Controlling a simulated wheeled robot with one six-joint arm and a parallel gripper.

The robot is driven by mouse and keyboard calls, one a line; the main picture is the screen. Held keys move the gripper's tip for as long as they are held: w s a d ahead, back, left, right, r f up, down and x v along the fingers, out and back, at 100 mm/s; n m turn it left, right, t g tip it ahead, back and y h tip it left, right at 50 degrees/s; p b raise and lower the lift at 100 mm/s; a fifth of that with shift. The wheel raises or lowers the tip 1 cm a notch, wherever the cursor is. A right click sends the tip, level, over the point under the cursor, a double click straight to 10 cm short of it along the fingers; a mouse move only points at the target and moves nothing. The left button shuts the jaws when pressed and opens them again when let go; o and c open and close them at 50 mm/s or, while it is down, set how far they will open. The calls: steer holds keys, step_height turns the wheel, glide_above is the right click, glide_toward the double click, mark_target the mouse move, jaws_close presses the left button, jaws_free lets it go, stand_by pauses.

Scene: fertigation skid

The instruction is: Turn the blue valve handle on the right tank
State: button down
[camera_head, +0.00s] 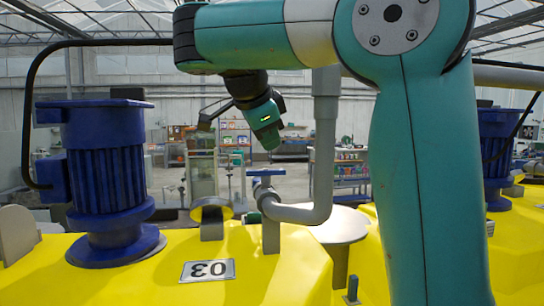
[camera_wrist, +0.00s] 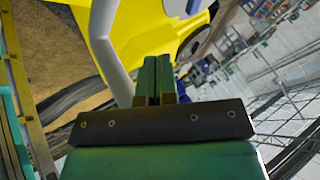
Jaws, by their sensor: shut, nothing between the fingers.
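A small blue handle (camera_head: 265,173) sits on a grey valve and pipe fitting above the yellow tanks, left of my arm in the head view. My gripper (camera_head: 270,143) hangs above it, pointing down, with a gap between them. In the wrist view my gripper (camera_wrist: 158,78) shows two green fingers shut together, with nothing between them. The right yellow tank (camera_head: 518,232) is partly hidden behind my arm.
A grey pipe (camera_head: 325,140) rises just right of the handle; it also runs beside my fingers in the wrist view (camera_wrist: 104,45). A blue motor (camera_head: 105,165) stands on the left yellow tank (camera_head: 130,280), another blue motor (camera_head: 496,150) at right. Shelves stand far behind.

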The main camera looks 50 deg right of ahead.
mark_target(266, 176)
steer(key=b+x, duration=0.2)
steer(key=x, duration=0.1)
steer(key=w+b+x, duration=0.1)
steer(key=b+x, duration=0.1)
steer(key=x, duration=0.2)
steer(key=w+d+r+b+x, duration=0.1)
steer(key=x, duration=0.3)
steer(key=shift+w+b, duration=0.1)
steer(key=shift+b, duration=0.3)
steer(key=shift+w+d+f, duration=0.1)
steer(key=shift+w+d, duration=0.25)
steer(key=shift+w, duration=0.05)
